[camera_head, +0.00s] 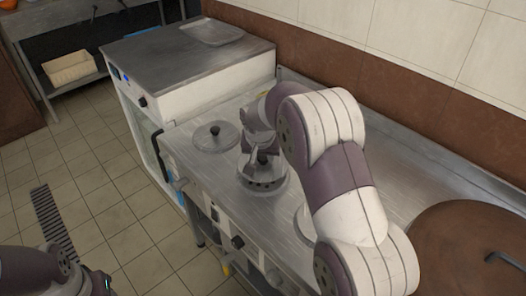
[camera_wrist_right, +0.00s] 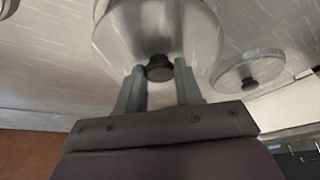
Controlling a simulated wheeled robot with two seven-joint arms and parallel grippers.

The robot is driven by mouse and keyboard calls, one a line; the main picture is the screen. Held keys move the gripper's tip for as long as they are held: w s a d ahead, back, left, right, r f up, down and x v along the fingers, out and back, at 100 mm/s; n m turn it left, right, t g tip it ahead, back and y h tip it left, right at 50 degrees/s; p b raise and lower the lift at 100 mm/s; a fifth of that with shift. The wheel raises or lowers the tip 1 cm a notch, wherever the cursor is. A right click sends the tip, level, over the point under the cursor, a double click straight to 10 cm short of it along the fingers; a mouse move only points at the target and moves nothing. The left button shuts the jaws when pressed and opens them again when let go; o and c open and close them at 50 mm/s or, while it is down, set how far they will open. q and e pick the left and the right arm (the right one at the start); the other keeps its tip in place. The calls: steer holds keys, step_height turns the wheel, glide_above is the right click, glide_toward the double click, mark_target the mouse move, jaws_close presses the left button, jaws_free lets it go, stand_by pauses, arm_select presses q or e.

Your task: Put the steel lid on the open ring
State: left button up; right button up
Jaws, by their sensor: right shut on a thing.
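The steel lid (camera_head: 258,167) with its dark knob is in my right gripper (camera_head: 259,147), over a round ring (camera_head: 264,185) with dark holes in the steel counter. I cannot tell whether the lid touches the ring or hovers just above it. In the right wrist view the lid (camera_wrist_right: 160,30) lies beyond the fingertips, and its black knob sits between the two fingers of my right gripper (camera_wrist_right: 159,72). My left gripper is not in view; only part of my left arm shows at the lower left.
A second lid (camera_head: 215,137) with a dark knob rests on the counter to the left. A round pale edge (camera_head: 303,225) is mostly hidden behind my right arm. A large brown round cover (camera_head: 455,240) is at the right. A raised steel unit (camera_head: 190,60) stands at the back left.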

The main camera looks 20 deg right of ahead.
mark_target(262, 161)
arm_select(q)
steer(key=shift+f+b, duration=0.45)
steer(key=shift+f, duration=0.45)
arm_select(e)
steer(key=shift+f, duration=1.15)
arm_select(q)
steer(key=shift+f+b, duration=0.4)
steer(key=shift+b, duration=0.05)
arm_select(e)
steer(key=shift+f, duration=0.6)
steer(key=o, duration=0.8)
arm_select(q)
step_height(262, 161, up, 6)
steer(key=p, duration=0.6)
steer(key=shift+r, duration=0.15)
arm_select(e)
steer(key=v, duration=1.1)
